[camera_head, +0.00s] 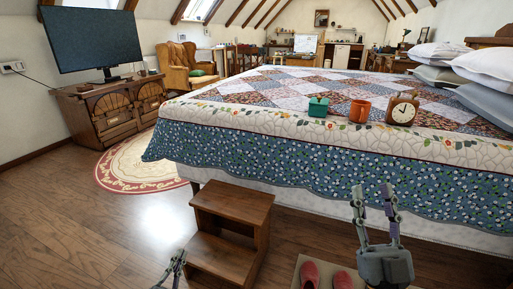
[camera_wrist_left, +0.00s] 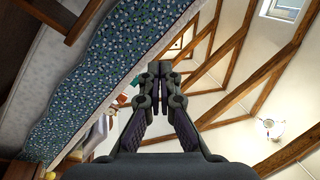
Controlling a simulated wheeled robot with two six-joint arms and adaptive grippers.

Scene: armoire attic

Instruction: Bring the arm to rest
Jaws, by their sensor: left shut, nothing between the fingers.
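My left gripper (camera_head: 178,258) shows only at the bottom edge of the head view, low beside the wooden step stool (camera_head: 232,205). In the left wrist view its fingers (camera_wrist_left: 160,70) are together with nothing between them. My right gripper (camera_head: 373,190) points up in front of the bed's side, its two fingers apart and nothing between them. Most of both arms lies outside the head view.
The bed (camera_head: 300,175) with a blue floral cover fills the middle. A teal box (camera_head: 318,106), an orange mug (camera_head: 360,111) and a clock (camera_head: 403,108) stand on its near edge. Red slippers (camera_head: 309,274) lie on a mat below. Open floor (camera_head: 70,225) lies left.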

